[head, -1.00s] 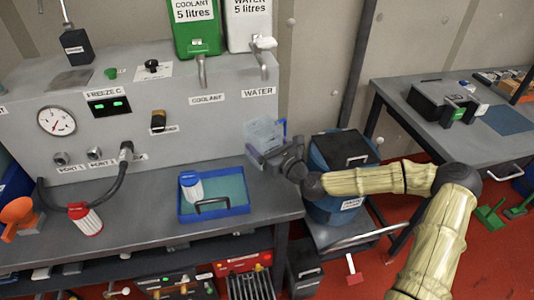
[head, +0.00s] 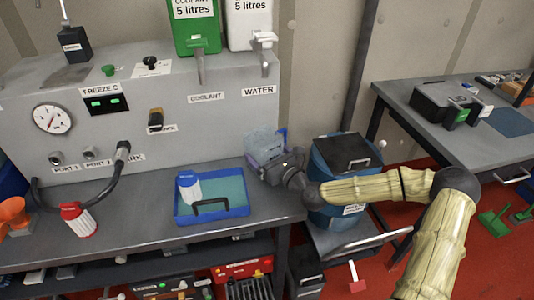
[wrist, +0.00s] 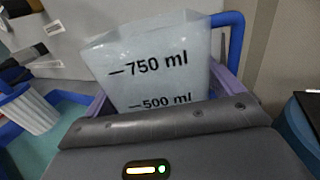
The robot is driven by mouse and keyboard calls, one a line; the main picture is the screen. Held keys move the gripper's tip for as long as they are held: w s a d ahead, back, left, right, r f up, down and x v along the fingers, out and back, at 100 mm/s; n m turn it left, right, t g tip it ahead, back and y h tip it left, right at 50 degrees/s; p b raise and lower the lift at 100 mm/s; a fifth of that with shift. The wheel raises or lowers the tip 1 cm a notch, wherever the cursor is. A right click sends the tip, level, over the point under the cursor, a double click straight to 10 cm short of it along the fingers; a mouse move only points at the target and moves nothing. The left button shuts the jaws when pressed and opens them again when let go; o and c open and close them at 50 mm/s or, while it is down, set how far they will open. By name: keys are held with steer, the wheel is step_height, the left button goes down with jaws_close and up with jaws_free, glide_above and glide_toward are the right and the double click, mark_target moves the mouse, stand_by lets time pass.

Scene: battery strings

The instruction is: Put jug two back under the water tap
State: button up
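A clear jug (head: 262,143) with a blue handle is in my gripper (head: 272,163), low in front of the panel's right end. In the wrist view the jug (wrist: 155,65) shows 750 ml and 500 ml marks and stands between the purple fingers (wrist: 165,95), which look closed on its sides. Its lower part is hidden behind the gripper body, and no jug number can be read. The water tap (head: 264,60) sticks out under the white 5 litre tank (head: 249,25). The jug is well below the tap and the WATER label (head: 259,90).
A blue tray (head: 212,212) with a white, blue-lidded container (head: 189,188) lies on the bench left of my gripper. A blue barrel (head: 340,180) stands close on the right. The coolant tap (head: 200,68) is left of the water tap. A red-lidded container (head: 77,218) stands further left.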

steer(key=shift+o, duration=0.3)
steer(key=shift+d, duration=0.2)
steer(key=shift+r, duration=0.2)
steer(key=shift+s+d+f, duration=0.1)
steer(key=shift+s+d, duration=0.05)
steer(key=shift+d, duration=0.1)
steer(key=v, duration=1.1)
steer(key=shift+s+b, duration=0.2)
steer(key=shift+b, duration=0.1)
